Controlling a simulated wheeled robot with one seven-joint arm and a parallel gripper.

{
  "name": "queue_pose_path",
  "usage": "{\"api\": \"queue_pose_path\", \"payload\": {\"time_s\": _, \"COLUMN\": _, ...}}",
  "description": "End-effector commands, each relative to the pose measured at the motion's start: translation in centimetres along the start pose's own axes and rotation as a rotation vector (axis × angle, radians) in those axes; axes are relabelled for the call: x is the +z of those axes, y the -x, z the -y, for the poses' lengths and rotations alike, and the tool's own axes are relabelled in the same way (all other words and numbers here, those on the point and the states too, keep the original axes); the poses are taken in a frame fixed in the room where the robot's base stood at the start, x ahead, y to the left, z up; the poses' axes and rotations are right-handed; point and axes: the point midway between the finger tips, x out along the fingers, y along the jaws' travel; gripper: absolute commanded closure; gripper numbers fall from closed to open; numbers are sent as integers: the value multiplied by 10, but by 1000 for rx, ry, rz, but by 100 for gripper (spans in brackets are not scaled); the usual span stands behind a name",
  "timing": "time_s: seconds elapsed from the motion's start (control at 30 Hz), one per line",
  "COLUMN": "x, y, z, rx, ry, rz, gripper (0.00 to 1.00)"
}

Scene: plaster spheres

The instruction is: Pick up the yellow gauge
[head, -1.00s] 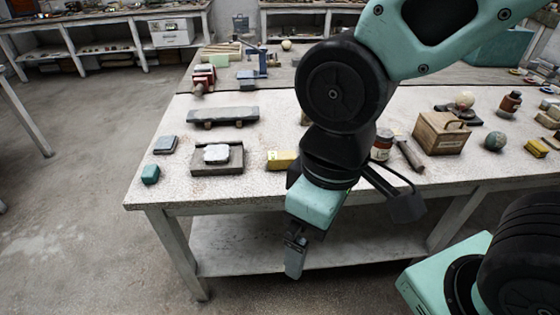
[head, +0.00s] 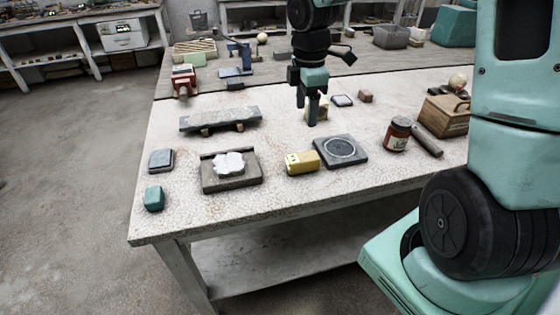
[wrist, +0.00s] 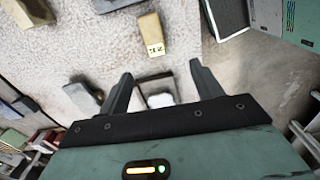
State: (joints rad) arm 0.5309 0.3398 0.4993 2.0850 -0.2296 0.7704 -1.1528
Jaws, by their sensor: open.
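The yellow gauge (head: 302,162) is a small yellow block with a pale marked end face, lying on the worktable. It stands between a grey slab with a white lump and a dark square plate with a ring. It also shows in the wrist view (wrist: 151,34), beyond my fingertips, with its label facing my gripper. My gripper (head: 307,118) is over the table, farther back than the gauge. Its fingers point down, and they are apart and empty in the wrist view (wrist: 160,80).
The grey slab (head: 210,184) and dark plate (head: 348,161) flank the gauge closely. A brown jar (head: 397,134) and wooden box (head: 440,124) stand to the right. The table front (head: 270,205) is clear.

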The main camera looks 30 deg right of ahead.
Motion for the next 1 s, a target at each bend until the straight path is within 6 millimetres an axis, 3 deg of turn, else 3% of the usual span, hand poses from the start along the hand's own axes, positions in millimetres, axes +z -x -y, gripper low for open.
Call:
{"api": "queue_pose_path", "payload": {"time_s": 0.1, "x": 16, "y": -5, "z": -10, "rx": 0, "ry": 22, "rz": 0, "gripper": 35}}
{"api": "queue_pose_path", "payload": {"time_s": 0.27, "x": 18, "y": -24, "z": -11, "rx": -3, "ry": 31, "rz": 1, "gripper": 35}}
{"api": "queue_pose_path", "payload": {"time_s": 0.7, "x": 17, "y": -111, "z": -10, "rx": -3, "ry": 29, "rz": 0, "gripper": 35}}
{"api": "queue_pose_path", "payload": {"time_s": 1.0, "x": 17, "y": -134, "z": -10, "rx": -1, "ry": 29, "rz": 1, "gripper": 35}}
